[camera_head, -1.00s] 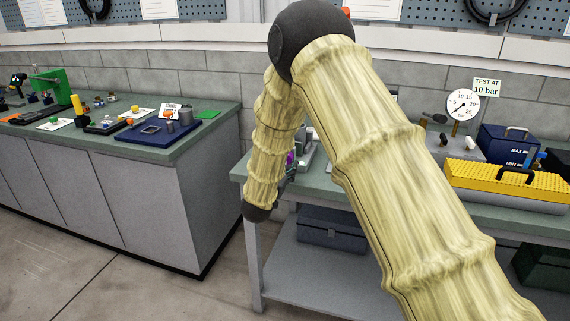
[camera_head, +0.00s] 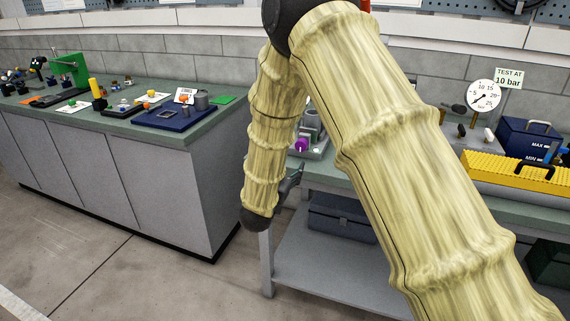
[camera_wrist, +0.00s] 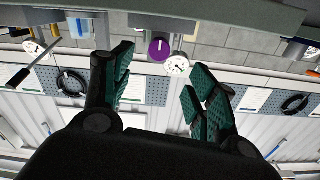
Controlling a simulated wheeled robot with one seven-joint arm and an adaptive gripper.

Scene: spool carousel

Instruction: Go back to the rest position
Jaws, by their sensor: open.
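My gripper (camera_wrist: 157,75) is open and empty in the wrist view, its two dark green padded fingers spread apart. In the head view only a small dark part of my gripper (camera_head: 289,184) shows. It is at the front edge of the right bench (camera_head: 340,178), and my own pale ribbed arm sleeve hides the rest. My arm is folded, with its elbow at the top of the head view. A round purple part (camera_head: 301,145) stands on the right bench beside my forearm. It also shows between the fingers in the wrist view (camera_wrist: 159,49), beyond them.
A pressure gauge (camera_head: 483,95), a blue box (camera_head: 527,139) and a yellow-topped case (camera_head: 515,172) stand on the right bench. The left bench (camera_head: 150,128) holds a blue tray (camera_head: 172,119) and several small parts. The floor (camera_head: 130,270) in front is clear.

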